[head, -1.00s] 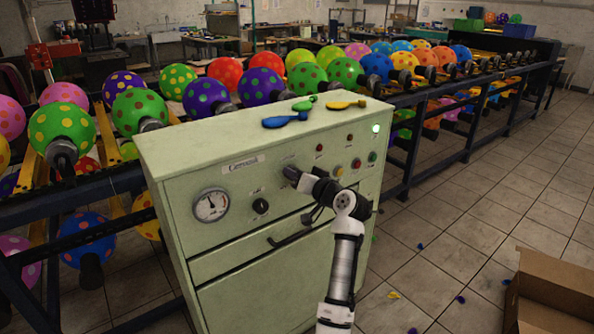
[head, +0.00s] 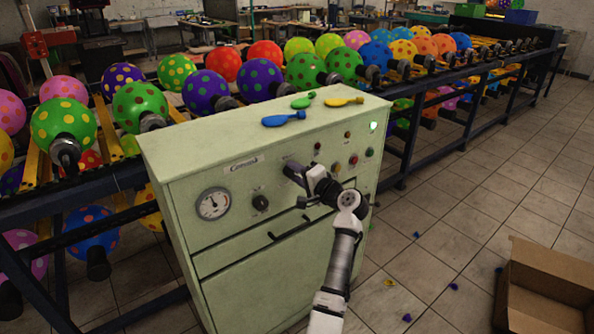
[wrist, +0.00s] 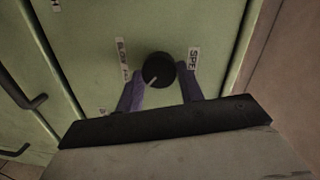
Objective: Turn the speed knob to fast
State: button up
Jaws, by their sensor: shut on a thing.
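The speed knob (wrist: 158,67) is a round black knob on the pale green panel, with a pale pointer line toward the lower left in the wrist view. A label reading "SLOW" (wrist: 123,55) is to its left and one starting "SPE" (wrist: 194,60) is to its right. My gripper (wrist: 160,81) is shut on the knob, one purple-grey finger on each side. In the head view my gripper (head: 290,171) is at the upper middle of the cabinet's front (head: 225,185) and hides the knob.
A gauge (head: 213,204) and another black knob (head: 260,203) are left of my gripper. Small buttons (head: 353,160) and a lit green lamp (head: 373,126) are to the right. A handle (head: 290,228) juts out below. Flat balloons (head: 283,119) lie on the cabinet top.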

jog(key=shift+f+m, duration=0.1)
jog(key=shift+m, duration=0.3)
jog(key=o, duration=1)
jog(key=b+v, duration=0.3)
jog(key=v, duration=1.1)
jog(key=shift+w, duration=0.1)
